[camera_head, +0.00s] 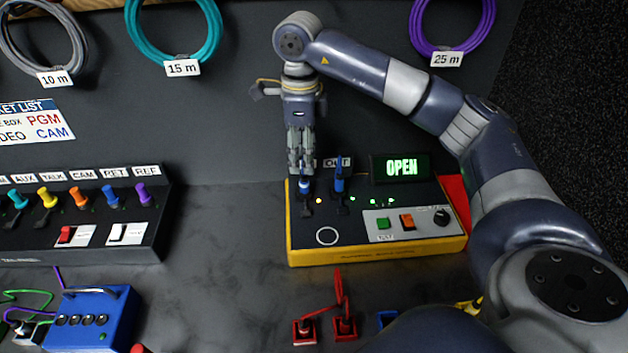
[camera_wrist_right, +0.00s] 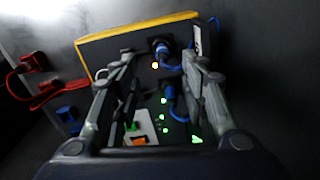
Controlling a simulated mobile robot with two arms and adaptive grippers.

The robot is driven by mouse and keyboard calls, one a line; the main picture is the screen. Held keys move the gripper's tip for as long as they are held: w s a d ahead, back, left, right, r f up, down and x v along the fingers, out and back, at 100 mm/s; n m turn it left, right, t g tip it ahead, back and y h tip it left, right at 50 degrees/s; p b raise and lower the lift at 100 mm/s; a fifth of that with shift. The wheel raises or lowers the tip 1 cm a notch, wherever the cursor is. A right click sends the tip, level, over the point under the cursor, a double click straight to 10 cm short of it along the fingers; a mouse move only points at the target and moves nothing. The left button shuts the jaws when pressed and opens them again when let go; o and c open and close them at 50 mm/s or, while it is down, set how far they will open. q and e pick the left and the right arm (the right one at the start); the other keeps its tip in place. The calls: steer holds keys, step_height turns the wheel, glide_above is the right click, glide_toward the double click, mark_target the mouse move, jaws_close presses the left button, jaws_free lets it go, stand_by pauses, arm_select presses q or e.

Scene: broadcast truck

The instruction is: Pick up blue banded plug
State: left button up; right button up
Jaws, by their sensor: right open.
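My right gripper (camera_head: 300,168) points down over the back left of a yellow-edged black box (camera_head: 375,254). Its fingers are open. Just below the fingertips stands a plug with a blue part (camera_head: 304,187) in the box top. A second blue plug (camera_head: 339,181) stands close to its right. In the right wrist view, a blue plug (camera_wrist_right: 161,48) shows between the fingertips of my right gripper (camera_wrist_right: 160,62), with no grip visible. The other blue plug (camera_wrist_right: 168,92) is nearer the palm. I cannot tell for sure which one carries the band. My left gripper is not in view.
The box has a lit OPEN display (camera_head: 400,167), buttons and a black knob (camera_head: 442,217). Red plugs (camera_head: 345,326) stand in front. A panel with several coloured plugs (camera_head: 80,245) and a blue box (camera_head: 115,320) are at left. The grey counter (camera_head: 215,260) between is clear.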

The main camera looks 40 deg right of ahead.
mark_target(304, 176)
step_height(304, 176, down, 2)
steer(key=shift+a+f, duration=0.1)
steer(key=shift+f, duration=0.55)
steer(key=f, duration=0.1)
steer(key=f+p, duration=0.1)
steer(key=f, duration=0.3)
steer(key=shift+w+d, duration=0.15)
steer(key=shift+d, duration=0.1)
steer(key=shift+f, duration=0.2)
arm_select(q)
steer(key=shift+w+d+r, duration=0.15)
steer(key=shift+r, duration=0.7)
arm_select(e)
jaws_close()
